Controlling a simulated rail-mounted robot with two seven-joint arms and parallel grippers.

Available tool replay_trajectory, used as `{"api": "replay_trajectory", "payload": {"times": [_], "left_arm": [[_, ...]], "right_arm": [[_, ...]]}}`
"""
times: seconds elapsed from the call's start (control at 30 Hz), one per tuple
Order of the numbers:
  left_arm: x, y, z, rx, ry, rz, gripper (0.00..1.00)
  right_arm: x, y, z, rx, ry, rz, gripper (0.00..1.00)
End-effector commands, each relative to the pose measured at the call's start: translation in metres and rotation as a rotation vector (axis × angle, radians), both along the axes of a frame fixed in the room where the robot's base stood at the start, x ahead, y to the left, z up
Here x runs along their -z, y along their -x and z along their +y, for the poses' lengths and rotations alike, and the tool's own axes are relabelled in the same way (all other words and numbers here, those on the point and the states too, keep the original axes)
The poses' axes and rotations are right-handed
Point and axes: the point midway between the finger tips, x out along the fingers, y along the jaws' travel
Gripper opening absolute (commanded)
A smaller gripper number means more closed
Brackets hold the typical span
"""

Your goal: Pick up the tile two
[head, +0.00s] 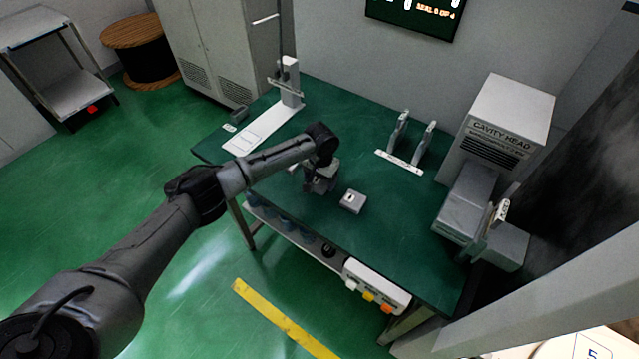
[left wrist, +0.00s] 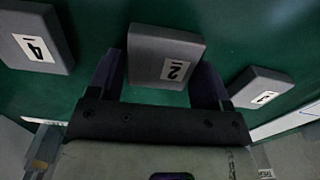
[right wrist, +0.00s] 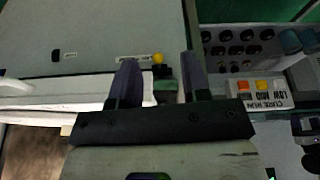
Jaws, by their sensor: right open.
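Tile two is a grey block with a white label marked 2 (left wrist: 160,45). In the left wrist view it lies between the fingers of my left gripper (left wrist: 158,80). The fingers are apart, with green table showing between the left finger and the tile. In the head view my left gripper (head: 318,188) is low over the green table and hides tile two. My right gripper (right wrist: 160,80) is open and empty, away from the tiles.
Tile four (left wrist: 35,40) and tile one (left wrist: 262,88) lie close on either side. One grey tile (head: 353,202) shows beside the gripper in the head view. A white bracket (head: 402,160) and the cavity head (head: 500,125) stand behind on the green table (head: 385,235).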

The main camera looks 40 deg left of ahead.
Motion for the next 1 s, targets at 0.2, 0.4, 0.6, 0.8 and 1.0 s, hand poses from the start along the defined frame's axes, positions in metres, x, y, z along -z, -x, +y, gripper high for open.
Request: {"api": "replay_trajectory", "payload": {"times": [0.2,0.4,0.6,0.8,1.0], "left_arm": [[0.0,0.0,0.0,0.0,0.0,0.0,0.51],[0.0,0.0,0.0,0.0,0.0,-0.001,0.35],[-0.001,0.0,0.0,0.0,0.0,-0.001,0.35],[-0.013,-0.001,0.0,0.0,0.001,-0.002,0.35],[-0.043,-0.001,0.0,0.0,0.002,-0.003,0.35]], "right_arm": [[0.0,0.0,0.002,0.004,-0.005,0.001,0.43],[0.0,0.0,0.002,0.006,-0.008,0.0,0.43],[0.0,0.0,0.002,0.005,-0.008,0.0,0.43],[-0.004,0.0,0.001,0.004,-0.005,0.001,0.43],[-0.012,0.0,0.0,-0.001,0.001,0.001,0.43]]}}
